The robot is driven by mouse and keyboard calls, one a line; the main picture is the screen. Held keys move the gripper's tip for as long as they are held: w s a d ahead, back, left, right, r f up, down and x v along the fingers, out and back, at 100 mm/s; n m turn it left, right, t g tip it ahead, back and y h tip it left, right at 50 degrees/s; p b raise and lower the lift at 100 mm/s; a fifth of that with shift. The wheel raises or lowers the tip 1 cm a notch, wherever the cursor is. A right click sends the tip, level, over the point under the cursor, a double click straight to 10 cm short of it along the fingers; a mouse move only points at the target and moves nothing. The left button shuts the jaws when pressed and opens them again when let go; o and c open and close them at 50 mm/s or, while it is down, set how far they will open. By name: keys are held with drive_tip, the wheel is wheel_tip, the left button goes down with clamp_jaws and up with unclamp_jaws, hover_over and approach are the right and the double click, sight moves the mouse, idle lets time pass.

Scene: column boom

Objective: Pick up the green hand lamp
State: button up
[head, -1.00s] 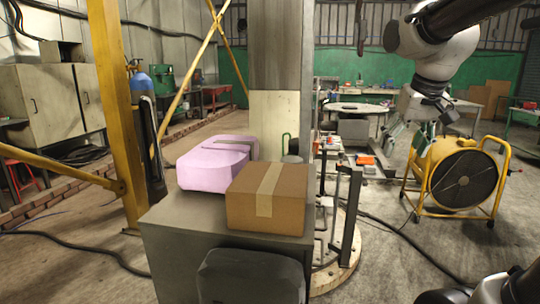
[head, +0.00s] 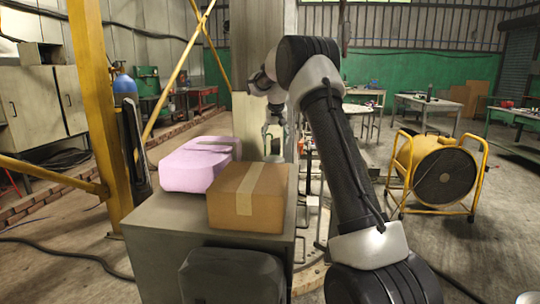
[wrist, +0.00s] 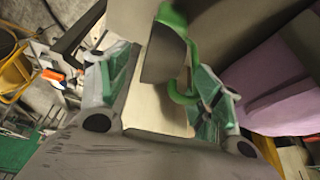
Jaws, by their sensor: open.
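The green hand lamp (wrist: 183,97) shows in the wrist view as a green curved handle beside a grey body, lying between my fingers. My gripper (wrist: 165,80) is open, one green-padded finger on each side of the lamp. I cannot tell whether either finger touches it. In the head view my gripper (head: 274,132) is small, behind the cardboard box at the far end of the grey cabinet top. The lamp is mostly hidden there by the box and my gripper.
The cardboard box (head: 228,204) stands on the grey cabinet (head: 165,226) in front of the lamp. A pink case (head: 190,173) lies to its left. The column (head: 257,50) rises behind. A yellow fan (head: 443,168) stands on the floor at right.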

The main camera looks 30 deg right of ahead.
sight(275, 147)
drive_tip(key=x, duration=0.5)
drive_tip(key=shift+a+f, duration=0.1)
drive_tip(key=shift+f, duration=0.15)
drive_tip(key=c, duration=1.3)
drive_tip(key=shift+r, duration=0.1)
